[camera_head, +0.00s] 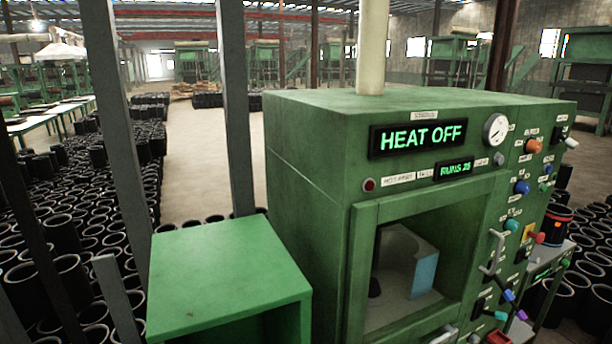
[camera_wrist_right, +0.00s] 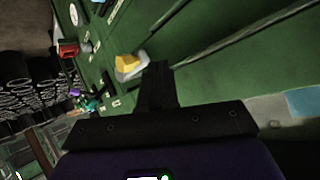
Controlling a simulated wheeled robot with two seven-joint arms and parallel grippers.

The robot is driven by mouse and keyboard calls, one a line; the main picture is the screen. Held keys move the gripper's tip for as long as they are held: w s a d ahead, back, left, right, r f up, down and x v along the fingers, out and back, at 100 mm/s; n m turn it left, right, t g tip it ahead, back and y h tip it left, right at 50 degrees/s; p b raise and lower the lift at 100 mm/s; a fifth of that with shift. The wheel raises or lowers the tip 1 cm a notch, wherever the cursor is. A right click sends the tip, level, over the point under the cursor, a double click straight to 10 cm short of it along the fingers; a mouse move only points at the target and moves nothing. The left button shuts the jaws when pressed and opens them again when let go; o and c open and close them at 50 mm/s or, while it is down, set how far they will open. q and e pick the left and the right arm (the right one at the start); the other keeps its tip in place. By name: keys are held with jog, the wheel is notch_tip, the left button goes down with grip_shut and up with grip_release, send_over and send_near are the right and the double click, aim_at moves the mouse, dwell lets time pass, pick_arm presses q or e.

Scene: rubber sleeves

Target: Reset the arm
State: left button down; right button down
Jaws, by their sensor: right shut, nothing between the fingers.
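My right gripper (camera_wrist_right: 157,75) shows in the right wrist view as dark fingers closed together, with nothing held. Its fingers stand in front of the green machine's panel, close to a yellow and white part (camera_wrist_right: 128,66); I cannot tell whether they touch it. The green machine (camera_head: 320,170) fills the right of the head view. Its display (camera_head: 418,138) reads "HEAT OFF". Its front chamber is open, with a pale curved block with a blue face (camera_head: 424,275) inside. Neither gripper shows in the head view.
The machine's right panel carries several knobs, a lever handle (camera_head: 494,252) and a gauge (camera_head: 496,129). A green box (camera_head: 230,265) stands left of the machine. Black sleeves (camera_head: 60,235) crowd the floor at left. A clear aisle (camera_head: 195,150) runs behind.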

jog(key=s+a+f+g+y, duration=0.1)
jog(key=s+a+f+g, duration=0.1)
jog(key=s+a+f, duration=0.4)
jog(key=s+a+f+n+g+y, duration=0.1)
jog(key=s+a+f+g+y, duration=0.15)
jog(key=a, duration=0.45)
jog(key=s+a+f+g+y, duration=0.1)
jog(key=s+a+f, duration=0.2)
jog(key=s+a, duration=0.3)
jog(key=s+a+f+n+g+y, duration=0.1)
jog(key=s+a+g, duration=0.1)
jog(key=s+a, duration=0.4)
jog(key=s+a+f+n+g+y, duration=0.1)
jog(key=s+a+g, duration=0.2)
jog(key=s+a, duration=0.4)
jog(key=s, duration=0.4)
jog(key=shift+s, duration=0.1)
